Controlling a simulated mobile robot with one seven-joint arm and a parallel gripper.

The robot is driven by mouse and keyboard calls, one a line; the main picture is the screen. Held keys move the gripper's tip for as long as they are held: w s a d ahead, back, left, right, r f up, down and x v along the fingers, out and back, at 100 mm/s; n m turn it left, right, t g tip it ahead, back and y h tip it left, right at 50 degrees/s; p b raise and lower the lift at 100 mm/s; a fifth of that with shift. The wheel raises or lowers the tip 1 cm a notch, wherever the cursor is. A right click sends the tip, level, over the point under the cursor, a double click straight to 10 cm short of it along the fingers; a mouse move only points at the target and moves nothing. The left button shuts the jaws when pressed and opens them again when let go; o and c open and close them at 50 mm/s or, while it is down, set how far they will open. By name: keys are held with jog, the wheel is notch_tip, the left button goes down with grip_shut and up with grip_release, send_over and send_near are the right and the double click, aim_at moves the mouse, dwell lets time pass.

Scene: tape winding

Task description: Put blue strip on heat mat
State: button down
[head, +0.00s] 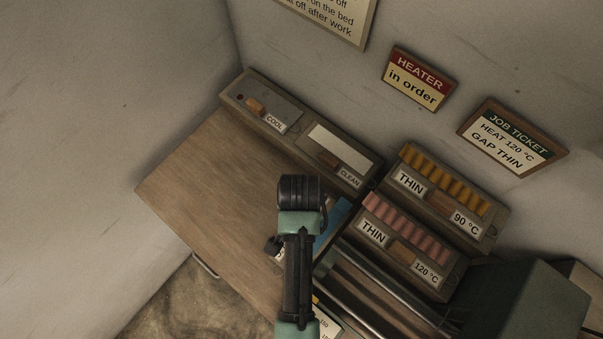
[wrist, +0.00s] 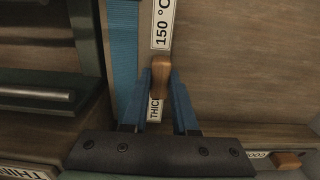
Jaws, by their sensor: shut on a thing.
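The blue strip (wrist: 124,45) lies along a board labelled 150 °C and THICK in the wrist view. Part of it shows blue in the head view (head: 333,226), beside my arm. My gripper (wrist: 160,88) has its blue fingers closed on the board's wooden handle (wrist: 161,72), between the two labels. My arm hides the fingers and most of this board in the head view. I cannot make out which surface is the heat mat.
Boards labelled COOL (head: 275,121) and CLEAN (head: 349,181) lie along the wall. Racks of orange (head: 448,172) and pink (head: 400,224) strips stand right of my arm. Metal rollers (head: 385,285) lie in front of the pink rack. The wooden table (head: 205,185) is clear at left.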

notch_tip(320, 180, down, 3)
jog(key=shift+r, duration=0.15)
jog(key=shift+w+d+f, duration=0.15)
jog(key=shift+d+f, duration=0.05)
jog(key=shift+f, duration=0.15)
jog(key=shift+f, duration=0.2)
jog(key=c, duration=0.7)
grip_release()
jog(key=shift+r, duration=0.15)
